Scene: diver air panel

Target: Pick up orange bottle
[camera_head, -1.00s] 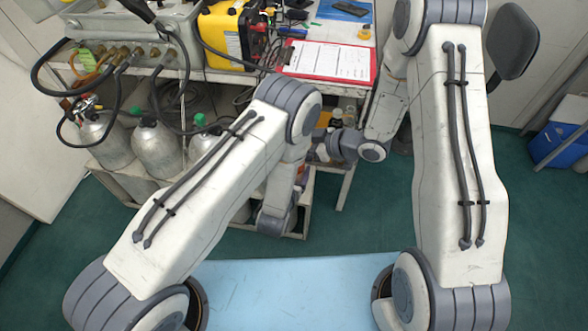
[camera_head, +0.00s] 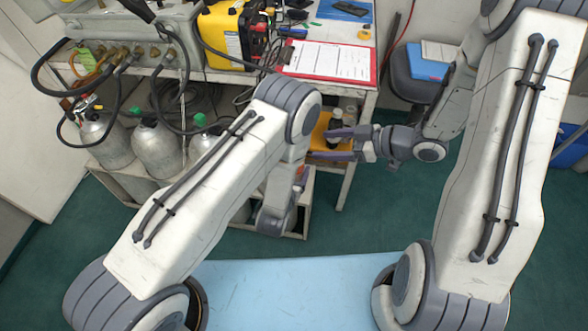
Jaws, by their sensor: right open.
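No orange bottle can be made out clearly. On the shelf under the bench, a yellow-orange tray (camera_head: 318,132) holds a dark-capped bottle (camera_head: 336,121) and a paler one, both partly covered. My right gripper (camera_head: 327,145) points left at the front of this tray, its two fingers apart and nothing seen held between them. Whether it touches a bottle cannot be told. My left gripper (camera_head: 300,181) hangs below the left arm's wrist at the shelf's right side. It is largely hidden behind my own arm.
The bench holds a yellow case (camera_head: 222,38), a red clipboard (camera_head: 328,62) with paper and small tools. Grey gas cylinders (camera_head: 157,150) and black hoses crowd the left. A dark chair (camera_head: 415,80) with a blue folder stands right of the bench. Green floor is open below.

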